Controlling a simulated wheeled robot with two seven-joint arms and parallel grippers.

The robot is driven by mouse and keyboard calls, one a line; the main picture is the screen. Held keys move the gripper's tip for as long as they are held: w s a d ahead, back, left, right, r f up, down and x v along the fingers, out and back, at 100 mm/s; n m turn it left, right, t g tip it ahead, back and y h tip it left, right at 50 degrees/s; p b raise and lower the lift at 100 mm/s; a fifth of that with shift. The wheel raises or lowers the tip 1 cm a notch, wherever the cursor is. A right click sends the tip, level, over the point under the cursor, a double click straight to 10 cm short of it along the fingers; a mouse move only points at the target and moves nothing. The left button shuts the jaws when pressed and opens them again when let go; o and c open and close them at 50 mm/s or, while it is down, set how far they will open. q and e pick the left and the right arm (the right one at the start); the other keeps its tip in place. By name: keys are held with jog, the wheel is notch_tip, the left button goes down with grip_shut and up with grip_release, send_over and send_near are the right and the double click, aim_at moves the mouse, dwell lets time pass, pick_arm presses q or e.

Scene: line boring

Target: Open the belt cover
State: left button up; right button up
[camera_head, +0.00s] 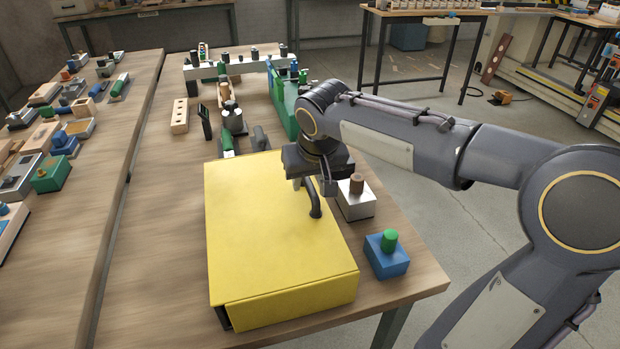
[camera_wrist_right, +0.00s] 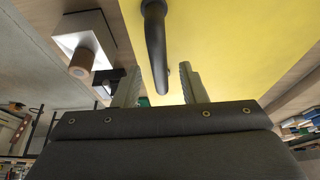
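The yellow belt cover (camera_head: 265,235) lies flat over a box-shaped housing on the wooden table, and it looks closed. A black curved handle (camera_head: 314,200) stands on its top near the right edge. My right gripper (camera_head: 312,185) is just above the cover at the far end of the handle, pointing down. In the right wrist view, its two fingers (camera_wrist_right: 158,88) are spread apart, and the dark handle (camera_wrist_right: 155,40) reaches down between them without visible grip. The yellow cover (camera_wrist_right: 225,45) fills the background there. My left gripper is not in view.
A white block with a brown knob (camera_head: 356,204) and a blue block with a green knob (camera_head: 387,254) stand close to the cover's right side. Machine parts (camera_head: 230,120) stand behind it. The table (camera_head: 160,230) is clear to the left.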

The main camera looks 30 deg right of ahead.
grip_shut()
jog(key=shift+r, duration=0.15)
